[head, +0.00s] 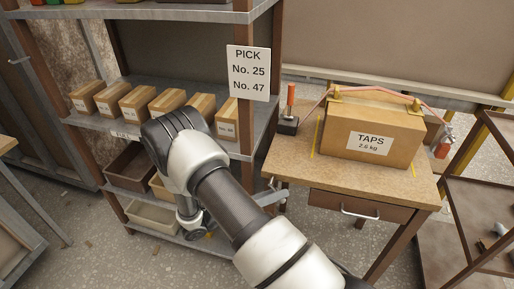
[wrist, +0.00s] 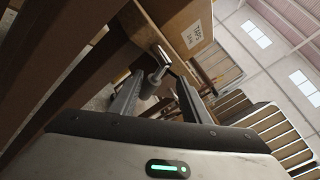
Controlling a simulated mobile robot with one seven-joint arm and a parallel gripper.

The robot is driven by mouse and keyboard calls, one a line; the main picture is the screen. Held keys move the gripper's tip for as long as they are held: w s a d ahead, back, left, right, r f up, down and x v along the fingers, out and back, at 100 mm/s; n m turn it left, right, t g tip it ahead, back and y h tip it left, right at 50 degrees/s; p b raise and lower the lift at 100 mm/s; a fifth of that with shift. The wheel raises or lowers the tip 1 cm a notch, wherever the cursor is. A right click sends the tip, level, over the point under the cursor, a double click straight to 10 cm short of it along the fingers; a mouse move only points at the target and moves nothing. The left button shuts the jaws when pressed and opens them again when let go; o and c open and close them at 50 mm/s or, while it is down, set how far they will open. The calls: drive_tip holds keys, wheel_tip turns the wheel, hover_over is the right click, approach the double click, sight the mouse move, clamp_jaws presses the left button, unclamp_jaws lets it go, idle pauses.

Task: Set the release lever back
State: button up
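An upright orange-handled lever (head: 291,95) stands on a black base (head: 287,126) at the left of the wooden table. A red-ended metal fitting (head: 443,146) is at the table's right edge. I cannot tell for certain which part is the release lever. My gripper (head: 268,197) is low by the table's left front side, largely hidden by my arm. In the wrist view my gripper (wrist: 158,98) has its two fingers apart. A shiny metal piece with a grey cylinder (wrist: 152,82) shows between them; contact cannot be told.
A box marked TAPS (head: 372,132) sits on the table (head: 290,160), a pinkish line passing over it. A drawer with a metal handle (head: 361,212) is below. A shelf rack (head: 105,122) with small cartons stands left, a brown rack (head: 480,200) right.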

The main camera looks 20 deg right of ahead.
drive_tip(key=s+a, duration=0.2)
drive_tip(key=a, duration=1.2)
drive_tip(key=s+d+r+m+g+y+p, duration=0.1)
drive_tip(key=s+d+r+m+y+p, duration=0.1)
drive_tip(key=r+m, duration=0.3)
drive_tip(key=s+d+r+m+g+y+p, duration=0.2)
drive_tip(key=r+m+y+p, duration=0.2)
drive_tip(key=r, duration=1)
drive_tip(key=s+d+r+m+g+y+p, duration=0.1)
drive_tip(key=r+m+y+p, duration=0.3)
drive_tip(key=r, duration=0.5)
drive_tip(key=shift+s+d+r+m+g, duration=0.4)
drive_tip(key=shift+s+d+m, duration=0.15)
drive_tip(key=shift+m, duration=0.55)
drive_tip(key=shift+a+f, duration=0.1)
